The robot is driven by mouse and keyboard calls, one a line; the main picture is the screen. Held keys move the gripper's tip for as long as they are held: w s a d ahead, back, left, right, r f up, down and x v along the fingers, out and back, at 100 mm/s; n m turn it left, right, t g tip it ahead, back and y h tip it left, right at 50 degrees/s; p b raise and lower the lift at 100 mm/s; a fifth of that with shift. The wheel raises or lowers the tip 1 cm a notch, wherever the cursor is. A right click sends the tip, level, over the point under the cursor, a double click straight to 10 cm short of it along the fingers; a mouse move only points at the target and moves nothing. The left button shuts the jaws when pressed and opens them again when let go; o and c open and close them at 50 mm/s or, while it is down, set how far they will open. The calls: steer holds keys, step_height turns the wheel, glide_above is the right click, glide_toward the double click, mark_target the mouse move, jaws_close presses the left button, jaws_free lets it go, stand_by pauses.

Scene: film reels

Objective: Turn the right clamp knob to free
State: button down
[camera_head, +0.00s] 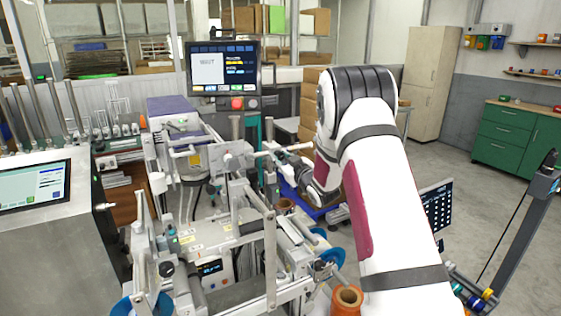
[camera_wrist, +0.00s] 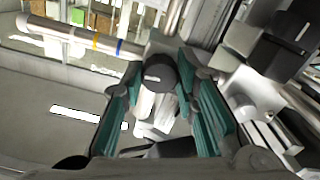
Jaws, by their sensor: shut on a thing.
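The right clamp knob (camera_wrist: 160,73) is a dark round knob with a short white mark on its face. In the wrist view it sits between the fingertips of my gripper (camera_wrist: 160,80), whose teal-padded fingers close on it from both sides. The white mark lies roughly level in that picture. In the head view my gripper (camera_head: 284,160) is at the right side of the grey machine (camera_head: 232,158), small and partly hidden by my arm. I cannot make out the knob there.
A pale rod with blue and orange bands (camera_wrist: 75,38) runs close past the fingers. A dark block with a white mark (camera_wrist: 298,38) is at the right of the wrist view. A monitor (camera_head: 222,70) stands behind the machine. An orange spool (camera_head: 347,298) is below my arm.

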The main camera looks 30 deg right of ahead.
steer(key=n+b, duration=0.1)
steer(key=n, duration=0.3)
steer(key=shift+w+n+b, duration=0.1)
steer(key=shift+n+b, duration=0.2)
steer(key=shift+b, duration=0.1)
steer(key=n+b, duration=0.2)
steer(key=n, duration=0.1)
steer(key=shift+n, duration=0.3)
steer(key=n+b, duration=0.3)
steer(key=n, duration=0.1)
steer(key=n+b, duration=0.4)
steer(key=shift+n, duration=0.3)
steer(key=c, duration=1.2)
jaws_free()
steer(key=shift+c, duration=0.2)
steer(key=shift+r, duration=0.1)
